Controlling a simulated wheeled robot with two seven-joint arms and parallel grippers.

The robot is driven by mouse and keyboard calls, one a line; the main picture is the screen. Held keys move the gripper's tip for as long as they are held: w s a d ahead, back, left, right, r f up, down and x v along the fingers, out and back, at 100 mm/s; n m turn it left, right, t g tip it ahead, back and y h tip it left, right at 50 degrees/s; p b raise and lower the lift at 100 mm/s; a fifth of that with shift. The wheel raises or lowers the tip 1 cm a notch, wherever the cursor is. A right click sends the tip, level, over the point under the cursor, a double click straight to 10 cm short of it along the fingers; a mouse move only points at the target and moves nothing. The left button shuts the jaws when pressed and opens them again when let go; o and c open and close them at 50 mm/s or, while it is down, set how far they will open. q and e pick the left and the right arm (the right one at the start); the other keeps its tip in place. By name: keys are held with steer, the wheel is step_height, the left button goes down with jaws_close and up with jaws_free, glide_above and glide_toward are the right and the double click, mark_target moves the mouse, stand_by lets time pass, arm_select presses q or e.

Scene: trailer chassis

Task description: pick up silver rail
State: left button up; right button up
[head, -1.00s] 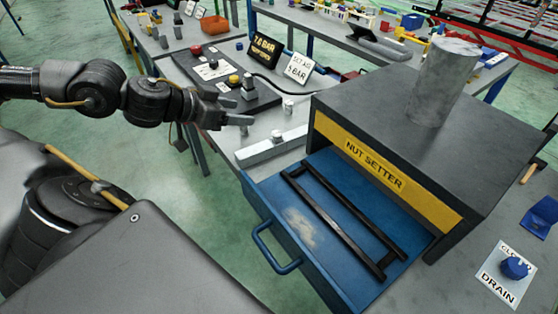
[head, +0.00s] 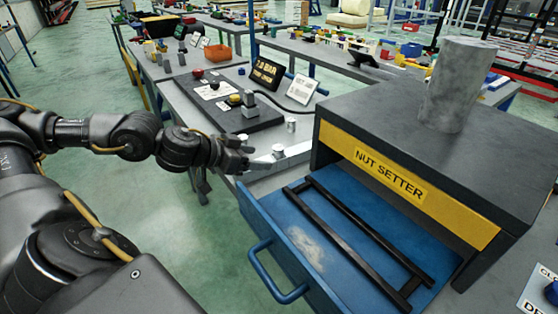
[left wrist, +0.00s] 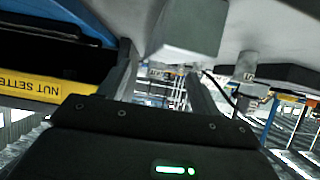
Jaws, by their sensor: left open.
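The silver rail (head: 296,151) is a pale metal bar with a small upright knob on it. It lies on the bench in front of the grey box, beside the open blue drawer. My left gripper (head: 257,154) is open at the rail's left end and covers part of it in the head view. In the left wrist view, the pale block-like end of the rail (left wrist: 188,32) shows just beyond the open fingers (left wrist: 160,80). No grip on it shows, and I cannot tell whether the fingers touch it. My right gripper is out of view.
The blue drawer (head: 262,225) stands open with a black frame (head: 350,235) in it, below the nut setter box (head: 430,140).

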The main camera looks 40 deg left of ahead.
mark_target(274, 154)
arm_select(q)
steer(key=shift+w+d+f, duration=0.15)
steer(key=shift+w+d, duration=0.1)
steer(key=shift+w, duration=0.25)
steer(key=shift+w+d+f+p, duration=0.1)
steer(key=shift+w+d+p, duration=0.1)
steer(key=shift+w, duration=0.35)
steer(key=shift+w+d+f+p, duration=0.1)
steer(key=shift+w+d+p, duration=0.1)
steer(key=shift+w, duration=0.35)
steer(key=shift+x, duration=1.35)
steer(key=shift+a, duration=0.15)
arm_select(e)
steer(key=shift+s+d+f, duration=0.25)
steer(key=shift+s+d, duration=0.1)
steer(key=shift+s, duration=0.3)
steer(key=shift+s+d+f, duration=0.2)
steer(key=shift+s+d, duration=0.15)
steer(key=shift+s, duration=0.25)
arm_select(q)
steer(key=shift+c, duration=0.4)
jaws_close()
steer(key=shift+r, duration=0.15)
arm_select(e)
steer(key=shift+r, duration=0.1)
